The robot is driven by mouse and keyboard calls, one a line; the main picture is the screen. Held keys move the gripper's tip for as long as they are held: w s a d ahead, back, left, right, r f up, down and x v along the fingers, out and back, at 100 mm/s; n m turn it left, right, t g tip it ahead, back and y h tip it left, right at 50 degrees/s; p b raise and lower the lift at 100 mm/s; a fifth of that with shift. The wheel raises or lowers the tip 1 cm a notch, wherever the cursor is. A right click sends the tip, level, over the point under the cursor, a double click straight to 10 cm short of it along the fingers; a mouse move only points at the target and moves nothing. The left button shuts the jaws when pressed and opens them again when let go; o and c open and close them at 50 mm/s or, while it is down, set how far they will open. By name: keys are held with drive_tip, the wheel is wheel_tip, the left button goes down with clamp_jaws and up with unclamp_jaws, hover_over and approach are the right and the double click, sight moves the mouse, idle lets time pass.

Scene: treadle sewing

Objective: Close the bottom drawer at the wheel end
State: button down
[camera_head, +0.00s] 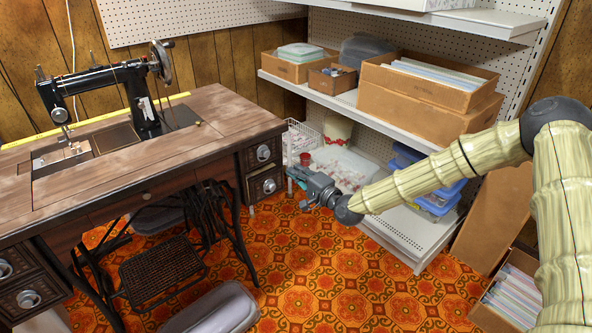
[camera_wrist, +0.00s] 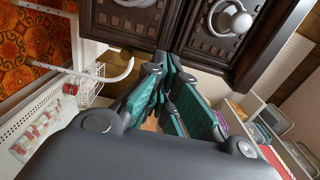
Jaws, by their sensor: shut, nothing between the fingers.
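The dark wooden treadle table (camera_head: 200,115) has two stacked drawers at its right end, below the handwheel side. The bottom drawer (camera_head: 258,192) has a round metal knob and stands a little out, with a pale strip of its inside showing above its front. The upper drawer (camera_head: 252,150) looks flush. My gripper (camera_head: 297,174) is shut and empty, just right of the bottom drawer's front; a small gap seems to separate them. In the wrist view, the teal-padded fingers (camera_wrist: 168,70) point toward two dark drawer fronts with metal knobs. Contact cannot be told there.
A white shelf unit (camera_head: 345,108) with boxes stands behind and right of my gripper. Patterned floor (camera_head: 330,285) is clear in front.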

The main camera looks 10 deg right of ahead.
drive_tip(key=p+v, duration=0.2)
drive_tip(key=v, duration=0.9)
drive_tip(key=b, duration=1.5)
approach(277, 169)
drive_tip(key=x, duration=0.5)
drive_tip(key=shift+w+a+f, duration=0.1)
drive_tip(key=shift+a+f, duration=0.1)
drive_tip(key=shift+b+x, duration=0.4)
drive_tip(key=shift+x, duration=0.5)
drive_tip(key=shift+r, duration=0.15)
drive_tip(key=shift+d, duration=0.1)
